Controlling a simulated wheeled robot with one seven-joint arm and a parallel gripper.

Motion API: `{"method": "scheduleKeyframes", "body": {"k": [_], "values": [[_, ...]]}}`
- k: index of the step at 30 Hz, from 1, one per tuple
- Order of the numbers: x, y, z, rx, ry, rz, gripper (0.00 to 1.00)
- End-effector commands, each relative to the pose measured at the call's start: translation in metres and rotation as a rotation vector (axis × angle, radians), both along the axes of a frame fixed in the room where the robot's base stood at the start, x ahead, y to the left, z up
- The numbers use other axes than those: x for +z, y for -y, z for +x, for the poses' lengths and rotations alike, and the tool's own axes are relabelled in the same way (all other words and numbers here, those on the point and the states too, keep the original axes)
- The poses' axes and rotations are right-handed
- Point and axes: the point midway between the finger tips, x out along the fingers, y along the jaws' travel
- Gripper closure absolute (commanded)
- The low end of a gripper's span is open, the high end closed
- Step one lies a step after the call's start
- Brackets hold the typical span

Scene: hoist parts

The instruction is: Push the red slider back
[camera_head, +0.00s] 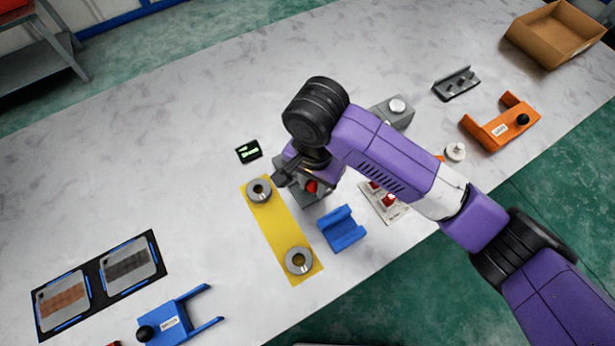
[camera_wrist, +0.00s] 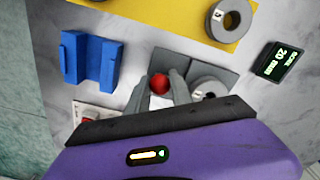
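The red slider's round knob (camera_wrist: 160,84) shows in the wrist view at the tips of my gripper's grey fingers; it also shows in the head view (camera_head: 311,186), partly behind my arm. It stands over a grey block (camera_wrist: 210,62), which is partly hidden by my fingers and wrist. My gripper (camera_wrist: 160,82) has one finger on each side of the knob, with a small pale part between them lower down. I cannot tell whether the fingers touch the knob or stand just clear of it.
A yellow plate (camera_head: 272,226) with two grey rings lies left of my gripper, and a blue cradle (camera_head: 342,229) is close by. A small display (camera_head: 249,151) stands behind. A white panel with red buttons (camera_head: 383,203) is partly under my arm.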

Motion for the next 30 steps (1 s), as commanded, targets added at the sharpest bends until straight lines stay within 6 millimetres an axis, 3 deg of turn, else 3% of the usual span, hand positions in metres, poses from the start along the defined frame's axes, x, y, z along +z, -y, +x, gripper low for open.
{"method": "scheduleKeyframes", "body": {"k": [30], "values": [[0.0005, -0.0033, 0.0055, -0.001, 0.000, 0.000, 0.99]]}}
